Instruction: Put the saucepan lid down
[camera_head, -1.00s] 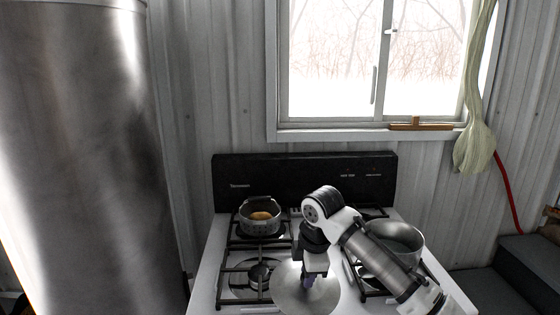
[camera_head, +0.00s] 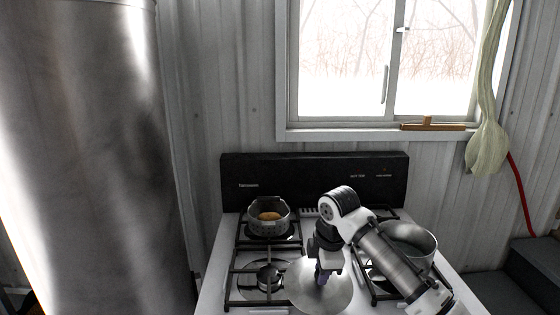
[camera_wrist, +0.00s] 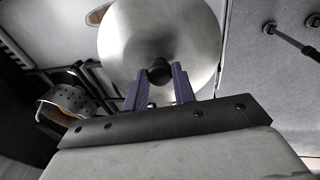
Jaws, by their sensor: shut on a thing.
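The saucepan lid (camera_head: 336,297) is a round, shiny metal disc with a dark knob. My gripper (camera_head: 322,277) is shut on that knob from above. The lid lies roughly level over the middle front of the stove top; I cannot tell whether it touches the surface. In the wrist view the lid (camera_wrist: 190,35) fills the upper middle, and the purple fingers of my gripper (camera_wrist: 160,75) stand on either side of the knob. A metal saucepan (camera_head: 414,245) stands on the right burners, partly behind my arm.
A small perforated pot (camera_head: 268,226) with something orange-brown inside stands on the back left burner. The front left burner (camera_head: 266,277) is bare. The stove's black back panel (camera_head: 290,175) rises behind, and a large metal cylinder (camera_head: 90,150) stands at left.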

